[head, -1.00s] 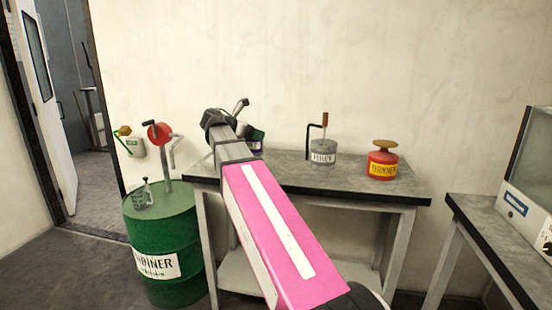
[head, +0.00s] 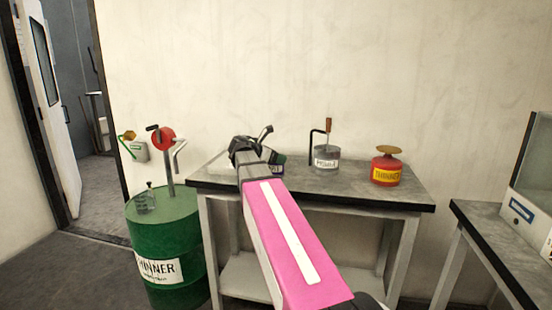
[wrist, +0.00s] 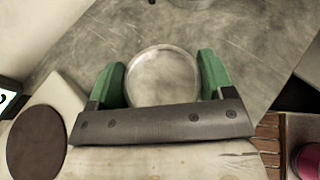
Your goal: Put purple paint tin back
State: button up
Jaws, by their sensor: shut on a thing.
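The purple paint tin (head: 279,168) shows only in part in the head view, with its purple label behind my wrist. My gripper (head: 270,158) is shut on it over the left half of the grey bench (head: 350,184). In the wrist view, the tin's round, pale metal lid (wrist: 163,78) sits between the green fingers of my gripper (wrist: 162,82), one on each side. The grey bench top (wrist: 265,45) lies below it. I cannot tell whether the tin touches the bench.
A grey tin (head: 326,158) with a stick and a black bent handle, and a red thinner can (head: 386,170), stand on the bench to the right. A green thinner drum (head: 165,235) with a red-topped pump stands at left. A second bench (head: 490,235) is at right.

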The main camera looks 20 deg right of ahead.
jog(key=shift+f, duration=0.15)
jog(key=o, duration=1.3)
jog(key=shift+c, duration=0.2)
jog(key=shift+a, duration=0.2)
jog(key=v, duration=1.1)
jog(key=shift+a+r, duration=0.2)
jog(key=shift+a, duration=0.05)
jog(key=shift+s+a, duration=0.1)
